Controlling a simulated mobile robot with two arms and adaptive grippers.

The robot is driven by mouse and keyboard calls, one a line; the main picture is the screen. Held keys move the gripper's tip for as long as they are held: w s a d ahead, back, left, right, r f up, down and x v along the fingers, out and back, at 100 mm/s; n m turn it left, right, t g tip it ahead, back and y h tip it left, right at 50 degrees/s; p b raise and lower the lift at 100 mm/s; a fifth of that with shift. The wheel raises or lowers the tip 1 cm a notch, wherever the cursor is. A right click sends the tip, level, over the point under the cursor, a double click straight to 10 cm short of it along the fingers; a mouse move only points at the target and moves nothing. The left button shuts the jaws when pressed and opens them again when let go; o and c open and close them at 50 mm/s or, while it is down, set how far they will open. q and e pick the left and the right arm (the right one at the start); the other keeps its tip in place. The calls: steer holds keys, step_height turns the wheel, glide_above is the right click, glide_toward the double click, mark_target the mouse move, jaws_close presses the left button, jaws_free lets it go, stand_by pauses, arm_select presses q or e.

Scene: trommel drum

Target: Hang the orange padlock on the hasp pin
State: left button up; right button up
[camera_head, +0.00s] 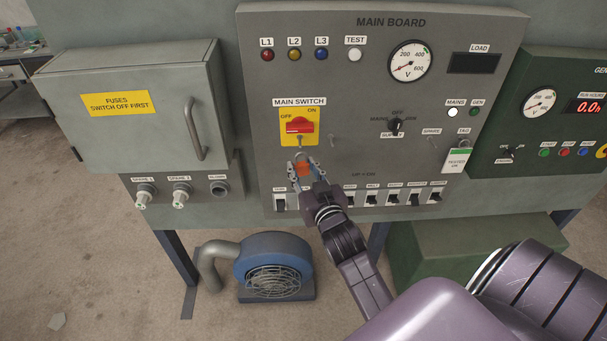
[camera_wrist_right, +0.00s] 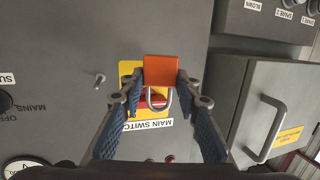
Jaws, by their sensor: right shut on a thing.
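The orange padlock (camera_head: 302,170) is between the fingers of my right gripper (camera_head: 305,173), in front of the main board just below the red-and-yellow main switch (camera_head: 299,126). In the right wrist view the padlock (camera_wrist_right: 161,70) is held by its body between the fingertips of the right gripper (camera_wrist_right: 160,76). Its metal shackle (camera_wrist_right: 158,103) points toward the switch, upward on the board. A small pin (camera_head: 300,140) shows at the switch's lower edge, just above the padlock; the padlock hides this spot in the wrist view. I cannot tell whether the shackle touches it. My left gripper is out of view.
Another peg (camera_head: 332,141) sticks out right of the switch and also shows in the wrist view (camera_wrist_right: 99,79). A row of toggle switches (camera_head: 394,199) lies below the gripper. A fuse box (camera_head: 135,110) with a protruding handle (camera_head: 194,130) stands left.

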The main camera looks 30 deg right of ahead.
steer(key=shift+w+d+f+b, duration=0.1)
steer(key=shift+w+d+b, duration=0.2)
steer(key=shift+w+d, duration=0.3)
steer(key=shift+d+b+x, duration=0.15)
steer(key=shift+b+x, duration=0.3)
steer(key=shift+x, duration=0.55)
steer(key=shift+d+b+x, duration=0.15)
steer(key=shift+b+x, duration=0.25)
steer(key=shift+x, duration=0.6)
steer(key=shift+w+d+f, duration=0.1)
steer(key=shift+w+d, duration=0.2)
steer(key=shift+w, duration=0.05)
steer(key=shift+w+f, duration=0.1)
steer(key=shift+d, duration=0.1)
steer(key=o, duration=1.3)
steer(key=shift+f, duration=0.1)
